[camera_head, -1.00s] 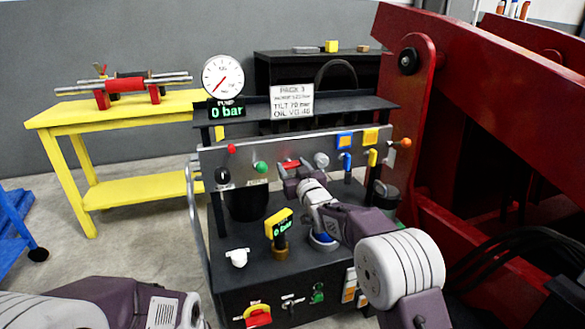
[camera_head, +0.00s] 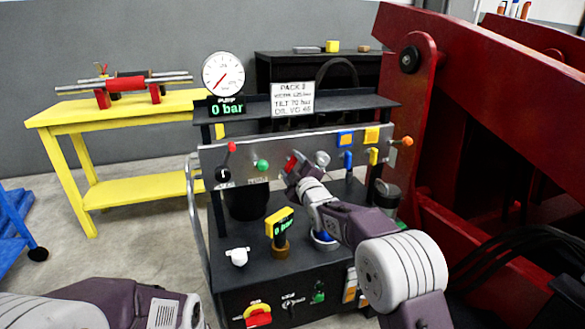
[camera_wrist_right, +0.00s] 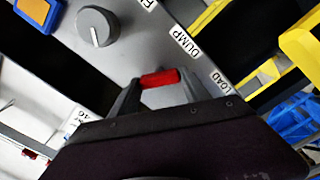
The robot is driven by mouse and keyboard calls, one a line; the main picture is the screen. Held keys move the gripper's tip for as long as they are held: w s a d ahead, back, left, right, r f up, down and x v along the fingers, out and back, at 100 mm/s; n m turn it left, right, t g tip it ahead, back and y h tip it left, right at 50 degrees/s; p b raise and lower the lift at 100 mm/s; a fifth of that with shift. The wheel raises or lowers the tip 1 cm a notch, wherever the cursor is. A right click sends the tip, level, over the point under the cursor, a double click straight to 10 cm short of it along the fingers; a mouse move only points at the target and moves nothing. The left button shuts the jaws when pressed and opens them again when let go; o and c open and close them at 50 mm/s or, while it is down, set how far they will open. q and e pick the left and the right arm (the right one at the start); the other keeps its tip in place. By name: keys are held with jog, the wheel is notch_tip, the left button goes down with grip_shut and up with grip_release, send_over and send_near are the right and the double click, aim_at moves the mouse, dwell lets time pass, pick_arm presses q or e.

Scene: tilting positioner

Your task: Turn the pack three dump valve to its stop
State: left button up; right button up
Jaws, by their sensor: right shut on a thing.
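The dump valve's red handle (camera_head: 290,164) is on the grey panel of the black power pack, and it also shows in the right wrist view (camera_wrist_right: 160,78) near the DUMP label. My right gripper (camera_head: 295,170) is shut on this handle, with one finger on each side of it in the wrist view. The handle looks tilted in the head view. The rest of the valve is hidden behind the gripper.
A grey knob (camera_wrist_right: 97,27) sits close to the gripper. A green knob (camera_head: 262,165) and a red-tipped lever (camera_head: 231,148) are farther left. A red machine frame (camera_head: 480,130) closes off the right side.

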jog(key=n, duration=0.3)
jog(key=n+b, duration=0.1)
jog(key=n, duration=0.2)
jog(key=shift+a+f+n, duration=0.1)
jog(key=shift+f+n, duration=0.1)
jog(key=shift+n, duration=0.1)
jog(key=shift+b, duration=0.3)
jog(key=o, duration=1.4)
jog(key=shift+p+v, duration=1.3)
jog(key=shift+v, duration=3.3)
jog(key=shift+r, duration=0.1)
